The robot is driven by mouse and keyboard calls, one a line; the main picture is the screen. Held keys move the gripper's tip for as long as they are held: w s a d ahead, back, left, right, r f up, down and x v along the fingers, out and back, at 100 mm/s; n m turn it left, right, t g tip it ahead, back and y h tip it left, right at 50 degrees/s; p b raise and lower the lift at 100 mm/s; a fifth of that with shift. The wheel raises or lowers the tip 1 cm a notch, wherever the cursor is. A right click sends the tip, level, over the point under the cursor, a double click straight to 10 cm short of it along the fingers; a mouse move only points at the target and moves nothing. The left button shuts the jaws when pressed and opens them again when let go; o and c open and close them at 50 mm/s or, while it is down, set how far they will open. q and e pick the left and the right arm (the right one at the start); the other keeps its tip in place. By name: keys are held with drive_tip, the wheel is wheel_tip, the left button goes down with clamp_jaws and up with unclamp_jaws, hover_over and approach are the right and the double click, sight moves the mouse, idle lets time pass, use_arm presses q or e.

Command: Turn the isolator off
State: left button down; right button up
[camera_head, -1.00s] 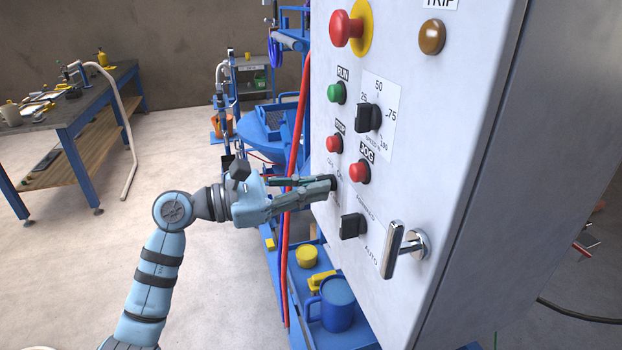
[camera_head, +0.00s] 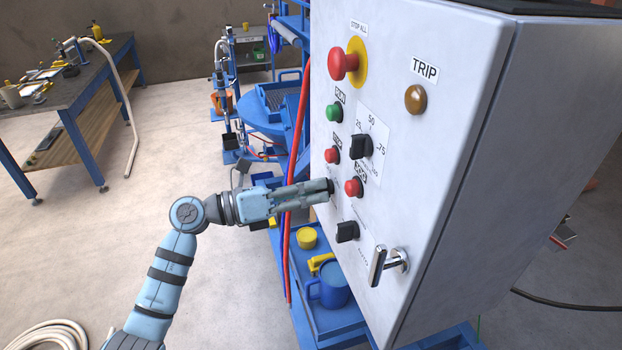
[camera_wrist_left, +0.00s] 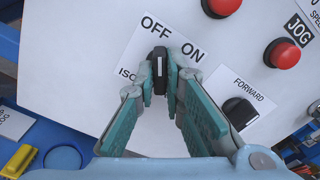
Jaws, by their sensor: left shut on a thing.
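The isolator knob (camera_wrist_left: 159,72) is a black rotary handle with a light mark, on a white label (camera_wrist_left: 133,50) reading OFF and ON. In the left wrist view, the knob's far end points at the word OFF. My left gripper (camera_wrist_left: 162,88) is shut on the knob, one finger on each side. In the head view, my left gripper (camera_head: 328,188) reaches in from the left to the panel face, and its fingertips mostly hide the knob. My right gripper is not in view.
A red hose (camera_head: 299,130) hangs beside the panel, and a blue mug (camera_head: 333,288) stands below.

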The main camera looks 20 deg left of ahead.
use_arm(q)
drive_tip(key=shift+n+p, duration=0.65)
drive_tip(key=shift+n, duration=0.15)
drive_tip(key=c, duration=1.7)
unclamp_jaws()
drive_tip(key=v, duration=1.2)
